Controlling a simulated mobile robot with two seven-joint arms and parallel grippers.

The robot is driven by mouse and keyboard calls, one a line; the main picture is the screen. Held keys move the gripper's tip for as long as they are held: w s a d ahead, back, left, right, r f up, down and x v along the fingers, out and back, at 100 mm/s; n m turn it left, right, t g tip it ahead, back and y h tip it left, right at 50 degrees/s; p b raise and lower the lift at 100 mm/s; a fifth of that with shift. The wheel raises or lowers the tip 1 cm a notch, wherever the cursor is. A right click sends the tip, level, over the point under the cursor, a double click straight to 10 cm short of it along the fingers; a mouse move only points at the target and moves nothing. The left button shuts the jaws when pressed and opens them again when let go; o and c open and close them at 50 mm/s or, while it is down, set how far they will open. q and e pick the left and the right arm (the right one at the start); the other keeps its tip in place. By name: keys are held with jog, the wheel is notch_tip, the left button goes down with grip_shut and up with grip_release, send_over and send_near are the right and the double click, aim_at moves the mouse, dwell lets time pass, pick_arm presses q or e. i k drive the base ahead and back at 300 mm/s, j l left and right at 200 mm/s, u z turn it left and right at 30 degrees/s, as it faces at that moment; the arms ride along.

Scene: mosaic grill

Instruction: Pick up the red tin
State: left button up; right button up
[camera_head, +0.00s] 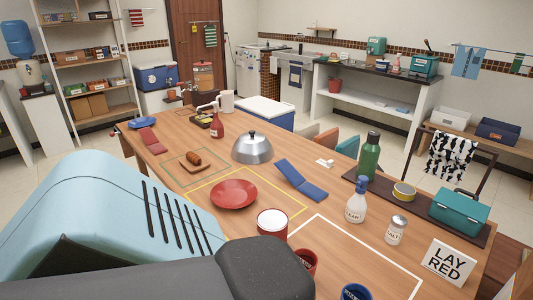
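A round red tin with a pale top (272,223) stands on the wooden table (330,207), near the front middle. A part of my own arm, light blue and dark grey, fills the lower left and its dark end lies just in front of the tin. A red cup (305,261) stands to the right of that dark end, partly hidden by it. No gripper fingers show, so I cannot see either gripper.
A red plate (234,195), silver dome (252,148), blue folded cloth (301,180), white bottle (356,204), salt shaker (396,231), "LAY RED" sign (449,262) and blue mug (354,291) surround the tin. The white-outlined area to its right is partly clear.

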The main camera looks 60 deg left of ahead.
aim_at(271, 221)
jog(key=u, duration=1.9)
